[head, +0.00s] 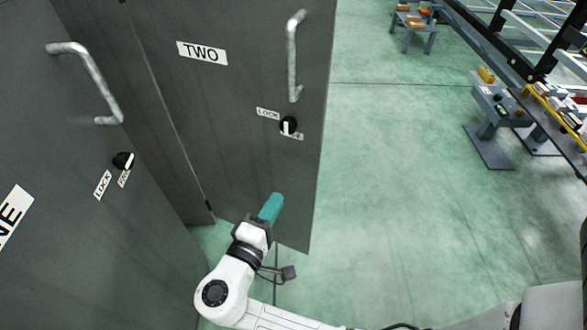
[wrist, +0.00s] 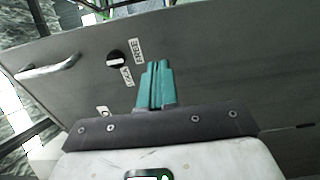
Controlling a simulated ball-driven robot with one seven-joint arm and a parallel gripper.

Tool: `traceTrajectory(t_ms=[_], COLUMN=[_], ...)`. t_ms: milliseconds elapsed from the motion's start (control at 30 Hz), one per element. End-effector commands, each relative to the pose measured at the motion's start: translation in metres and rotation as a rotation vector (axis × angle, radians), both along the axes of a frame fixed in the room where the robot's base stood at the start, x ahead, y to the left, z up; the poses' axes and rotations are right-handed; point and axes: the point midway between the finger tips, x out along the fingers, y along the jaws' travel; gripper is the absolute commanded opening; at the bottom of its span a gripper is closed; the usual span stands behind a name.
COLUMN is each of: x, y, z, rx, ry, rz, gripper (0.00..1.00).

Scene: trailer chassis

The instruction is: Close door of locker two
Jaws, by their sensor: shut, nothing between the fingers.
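The door of locker two (head: 230,100) is a dark grey panel marked TWO, with a metal handle (head: 292,55) and a black lock knob (head: 288,125) near its right edge. It looks swung out, with green floor past its free edge; how far it is open is hard to tell. My gripper (head: 271,207) has teal fingers, shut and empty, in front of the door's lower part below the knob. In the wrist view the shut fingers (wrist: 155,84) point at the door panel (wrist: 230,60), beside the knob (wrist: 116,59) and handle (wrist: 50,68). Contact with the door cannot be told.
The grey door of locker one (head: 70,200), with its own handle (head: 90,80) and knob (head: 123,161), stands close on the left. Green floor (head: 400,200) is clear to the right. Workbenches and a metal frame (head: 520,60) stand at the upper right.

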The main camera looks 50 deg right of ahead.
Motion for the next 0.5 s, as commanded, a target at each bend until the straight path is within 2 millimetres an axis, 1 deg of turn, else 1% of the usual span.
traceTrajectory(t_ms=[167, 500], x=[0.006, 0.022], y=[-0.028, -0.093], z=[0.000, 0.000], rx=[0.002, 0.003], ry=[0.000, 0.000], rz=[-0.006, -0.006], gripper=[0.00, 0.00])
